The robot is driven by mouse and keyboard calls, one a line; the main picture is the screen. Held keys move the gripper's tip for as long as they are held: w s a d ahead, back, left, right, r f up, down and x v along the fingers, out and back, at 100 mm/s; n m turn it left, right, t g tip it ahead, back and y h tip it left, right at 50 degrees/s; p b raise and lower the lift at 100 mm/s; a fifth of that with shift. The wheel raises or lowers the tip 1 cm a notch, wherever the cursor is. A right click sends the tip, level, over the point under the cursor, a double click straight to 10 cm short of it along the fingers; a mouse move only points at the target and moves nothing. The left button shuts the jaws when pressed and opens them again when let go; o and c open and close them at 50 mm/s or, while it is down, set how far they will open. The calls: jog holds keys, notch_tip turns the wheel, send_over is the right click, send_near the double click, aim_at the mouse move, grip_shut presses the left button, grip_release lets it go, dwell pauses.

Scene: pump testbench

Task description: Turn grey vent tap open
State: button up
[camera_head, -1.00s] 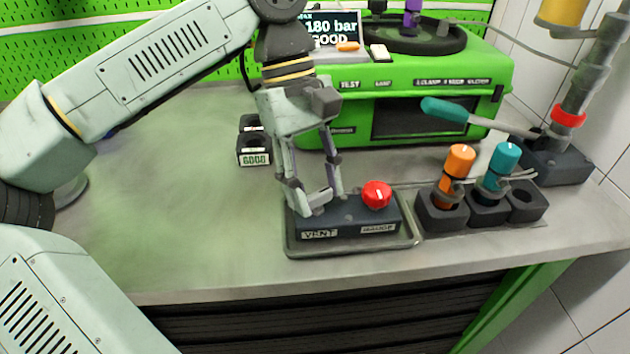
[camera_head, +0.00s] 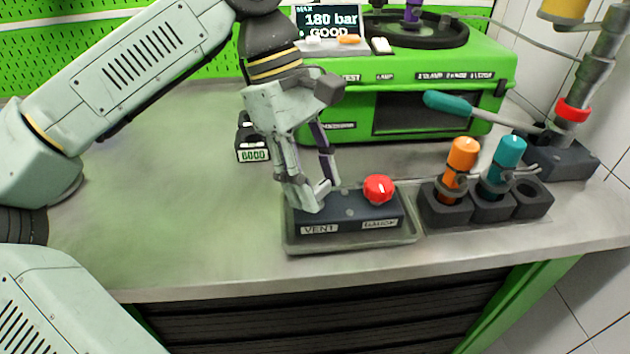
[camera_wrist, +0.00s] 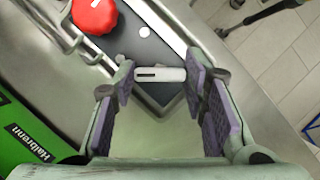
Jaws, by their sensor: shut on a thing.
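The grey vent tap (camera_wrist: 160,74) shows in the wrist view as a short pale bar with a dark slot. It spans the gap between my fingertips and lies across the dark box. My gripper (camera_head: 319,193) is shut on it, with a fingertip at each end of the bar. In the head view my fingers hide the tap, above the VENT label (camera_head: 319,229) on the dark valve box (camera_head: 352,214). My gripper also shows in the wrist view (camera_wrist: 161,76), with its purple pads on both sides.
A red knob (camera_head: 379,189) sits on the same box, close to the right of my fingers. The box stands in a grey tray (camera_head: 408,240). Orange (camera_head: 462,155) and teal (camera_head: 509,152) tools stand in holders at right. The green testbench (camera_head: 350,90) is behind. The left worktop is clear.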

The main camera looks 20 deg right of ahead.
jog(key=n+b, duration=0.1)
jog(key=n, duration=0.1)
jog(key=n+t+h+b, duration=0.1)
jog(key=n, duration=0.1)
jog(key=shift+s+a+f+n, duration=0.1)
jog(key=shift+f+n, duration=0.05)
jog(key=shift+n, duration=0.15)
jog(key=shift+n+t+h+b, duration=0.25)
jog(key=shift+n+t+b, duration=0.3)
jog(key=shift+n, duration=0.55)
jog(key=shift+n+t+h+b, duration=0.3)
jog(key=shift+n+b, duration=0.4)
jog(key=shift+n, duration=0.4)
jog(key=shift+s, duration=0.1)
jog(key=o, duration=1.2)
jog(key=shift+c, duration=0.2)
jog(key=shift+r, duration=0.2)
jog(key=v, duration=1.2)
